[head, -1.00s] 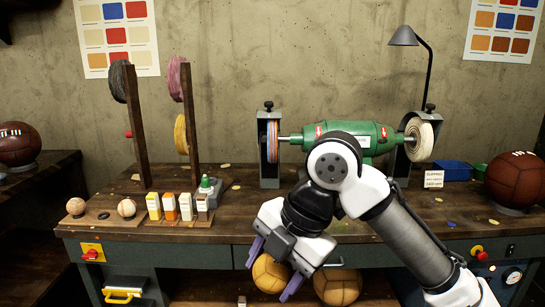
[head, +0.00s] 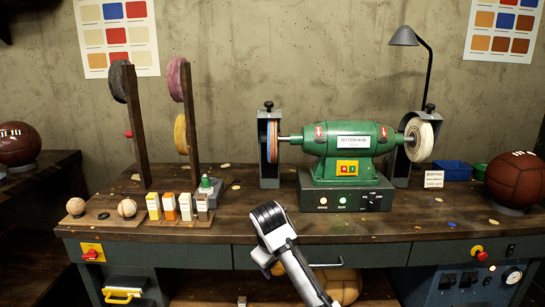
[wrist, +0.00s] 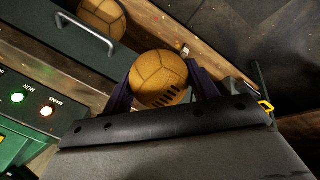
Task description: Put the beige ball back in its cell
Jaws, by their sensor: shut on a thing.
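In the wrist view an ochre-tan ball (wrist: 159,76) with seams and dark slots sits between the purple fingers of my gripper (wrist: 163,90), which is shut on it. In the head view my arm hides the gripper, and only a little of a tan ball (head: 278,269) shows behind it. A second tan ball (wrist: 102,16) lies under the bench, beyond the drawer handle; it also shows in the head view (head: 342,288). I cannot tell by colour which ball is the beige one. No cell is clearly seen.
The workbench (head: 240,222) carries a green buffing machine (head: 347,150). A brown ball (head: 517,180) sits at right. The drawer handle (wrist: 85,35) juts out near my gripper.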

